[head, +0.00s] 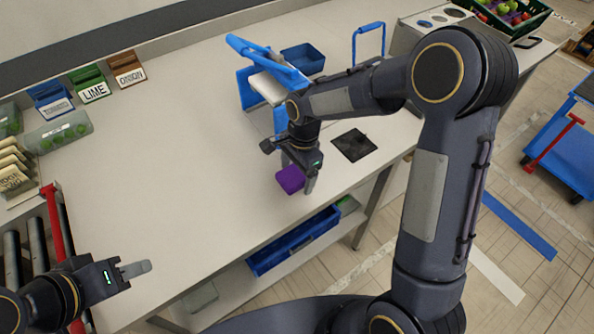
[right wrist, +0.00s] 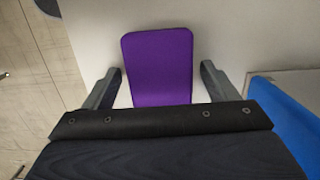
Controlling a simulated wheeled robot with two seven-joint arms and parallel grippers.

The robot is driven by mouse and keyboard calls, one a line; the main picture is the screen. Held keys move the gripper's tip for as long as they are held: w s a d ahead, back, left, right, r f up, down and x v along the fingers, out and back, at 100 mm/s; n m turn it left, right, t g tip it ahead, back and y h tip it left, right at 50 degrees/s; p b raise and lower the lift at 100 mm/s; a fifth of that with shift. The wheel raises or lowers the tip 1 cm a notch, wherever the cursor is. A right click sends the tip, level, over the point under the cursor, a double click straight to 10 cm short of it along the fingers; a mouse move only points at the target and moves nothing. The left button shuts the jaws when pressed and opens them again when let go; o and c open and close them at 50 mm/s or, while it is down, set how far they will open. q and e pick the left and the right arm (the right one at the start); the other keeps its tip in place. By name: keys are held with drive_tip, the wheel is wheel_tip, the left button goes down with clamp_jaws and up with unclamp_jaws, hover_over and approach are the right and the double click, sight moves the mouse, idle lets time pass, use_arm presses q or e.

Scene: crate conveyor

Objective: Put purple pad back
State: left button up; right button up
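The purple pad (head: 290,180) lies near the front edge of the white counter, below my right gripper. In the right wrist view the purple pad (right wrist: 158,68) is a rounded rectangle between the fingers of my right gripper (right wrist: 160,85). The fingers stand apart, with a narrow gap on each side of the pad. In the head view my right gripper (head: 300,174) points down over the pad and hides part of it. My left gripper (head: 136,269) is far from the pad, at the lower left by the counter's front. Its finger spacing is not clear.
A blue stand (head: 252,90) with a white top piece is behind my right gripper. A black square (head: 354,145) lies right of the pad. A blue bin (head: 303,59) and labelled boxes (head: 90,84) stand further back. The counter's middle left is clear.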

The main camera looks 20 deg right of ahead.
drive_tip(key=s+d+r+n, duration=0.1)
drive_tip(key=s+d+r, duration=0.1)
drive_tip(key=r, duration=0.5)
drive_tip(key=s+d+r+n, duration=0.1)
drive_tip(key=d+r, duration=0.1)
drive_tip(key=r, duration=0.6)
drive_tip(key=s+d+f+n+t+y, duration=0.1)
drive_tip(key=s+n+t, duration=0.5)
drive_tip(key=s, duration=1.3)
drive_tip(key=d+n+y, duration=0.1)
drive_tip(key=d+n, duration=0.1)
drive_tip(key=n, duration=0.2)
drive_tip(key=shift+d, duration=0.2)
drive_tip(key=shift+s, duration=0.1)
drive_tip(key=shift+c, duration=0.4)
